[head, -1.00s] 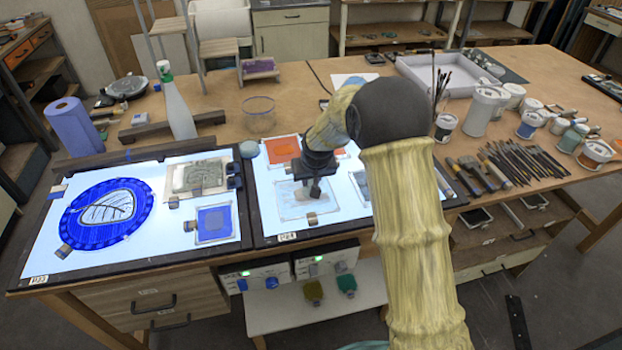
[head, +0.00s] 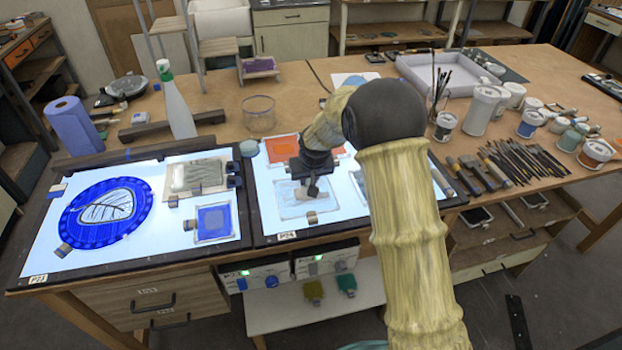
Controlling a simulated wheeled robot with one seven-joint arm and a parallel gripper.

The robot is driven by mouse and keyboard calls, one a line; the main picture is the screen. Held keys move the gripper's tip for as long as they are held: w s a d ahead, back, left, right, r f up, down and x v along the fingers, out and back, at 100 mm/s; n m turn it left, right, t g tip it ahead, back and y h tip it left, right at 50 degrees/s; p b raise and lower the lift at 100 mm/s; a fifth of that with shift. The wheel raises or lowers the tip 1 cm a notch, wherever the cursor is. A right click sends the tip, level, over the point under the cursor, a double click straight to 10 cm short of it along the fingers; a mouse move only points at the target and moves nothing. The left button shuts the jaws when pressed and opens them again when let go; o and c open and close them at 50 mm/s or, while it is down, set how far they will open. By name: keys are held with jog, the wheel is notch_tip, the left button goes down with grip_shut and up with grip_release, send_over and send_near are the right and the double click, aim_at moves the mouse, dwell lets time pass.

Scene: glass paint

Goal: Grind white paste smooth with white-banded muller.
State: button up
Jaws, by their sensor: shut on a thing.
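My gripper (head: 312,188), dark and small in the head view, points down over a pale glass slab (head: 292,212) on the right light panel. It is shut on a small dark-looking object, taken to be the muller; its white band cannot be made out. A whitish-grey smear of paste (head: 313,208) lies on the slab, just below and around the gripper. Whether the muller's face touches the slab is hidden. My forearm covers the slab's surroundings to the right.
An orange paste slab (head: 283,149) lies behind, and a blue one (head: 214,222) on the left panel. A glass jar (head: 259,114) and spray bottle (head: 176,105) stand behind the panels. Brushes and paint jars fill the right.

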jog(key=shift+w+a, duration=0.2)
jog(key=shift+a, duration=0.15)
jog(key=shift+a, duration=0.1)
jog(key=shift+s+a, duration=0.25)
jog(key=shift+a, duration=0.55)
jog(key=shift+s+a+f+b, duration=0.1)
jog(key=shift+s+a+b, duration=0.2)
jog(key=shift+s+b, duration=0.3)
jog(key=shift+s, duration=0.1)
